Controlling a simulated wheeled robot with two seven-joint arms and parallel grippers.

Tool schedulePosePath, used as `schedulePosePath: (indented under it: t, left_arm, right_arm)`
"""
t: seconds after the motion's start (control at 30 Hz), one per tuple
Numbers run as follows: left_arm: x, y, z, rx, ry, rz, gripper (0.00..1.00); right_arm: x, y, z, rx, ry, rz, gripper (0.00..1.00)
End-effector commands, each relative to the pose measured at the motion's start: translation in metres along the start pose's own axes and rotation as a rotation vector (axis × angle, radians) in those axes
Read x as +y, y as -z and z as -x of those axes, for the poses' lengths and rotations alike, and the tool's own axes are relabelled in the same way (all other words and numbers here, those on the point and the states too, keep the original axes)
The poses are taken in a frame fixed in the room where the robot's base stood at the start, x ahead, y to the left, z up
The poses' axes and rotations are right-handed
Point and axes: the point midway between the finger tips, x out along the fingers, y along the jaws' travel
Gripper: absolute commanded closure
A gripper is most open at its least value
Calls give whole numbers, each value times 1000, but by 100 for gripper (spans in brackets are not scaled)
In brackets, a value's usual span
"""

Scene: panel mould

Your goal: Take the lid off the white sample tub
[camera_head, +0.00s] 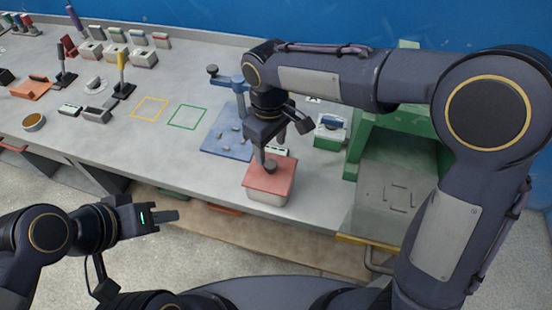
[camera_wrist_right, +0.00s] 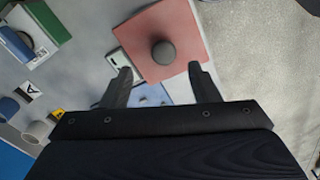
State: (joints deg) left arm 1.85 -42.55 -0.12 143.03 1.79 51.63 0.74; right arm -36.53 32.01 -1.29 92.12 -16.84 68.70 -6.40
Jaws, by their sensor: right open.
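The sample tub (camera_head: 268,198) stands near the front edge of the bench, its pale body partly showing under a flat pinkish-red lid (camera_head: 282,180). The lid sits on the tub and has a round dark knob (camera_head: 269,167) in its middle. In the wrist view the lid (camera_wrist_right: 190,30) and knob (camera_wrist_right: 163,52) lie just beyond my right fingertips. My right gripper (camera_head: 280,148) is open above the lid, its fingers (camera_wrist_right: 162,76) apart with nothing between them. My left gripper (camera_head: 165,215) is off the front of the bench, away from the tub; its jaw opening is unclear.
A blue board (camera_head: 222,140) with small parts lies behind and left of the tub. A green-and-white box (camera_head: 330,131) and a green machine frame (camera_head: 385,135) stand to the right. Yellow (camera_head: 150,108) and green (camera_head: 187,117) outlined squares mark clear bench at left.

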Motion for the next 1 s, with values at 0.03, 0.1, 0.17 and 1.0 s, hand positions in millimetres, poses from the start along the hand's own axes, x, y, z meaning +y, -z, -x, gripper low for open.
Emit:
schedulePosePath:
  t: [0.03, 0.1, 0.17, 1.0]
  left_arm:
    - [0, 0, 0, 0, 0, 0, 64]
    - [0, 0, 1, 0, 0, 0, 64]
    - [1, 1, 2, 0, 0, 0, 64]
    - [4, 5, 9, 0, 0, 0, 64]
  right_arm:
    - [0, -1, -7, -3, 1, 0, 45]
    - [0, -1, -14, -3, 2, -1, 45]
    - [-1, -1, -20, -3, 2, -1, 45]
    - [-3, -1, -69, 1, 2, -3, 74]
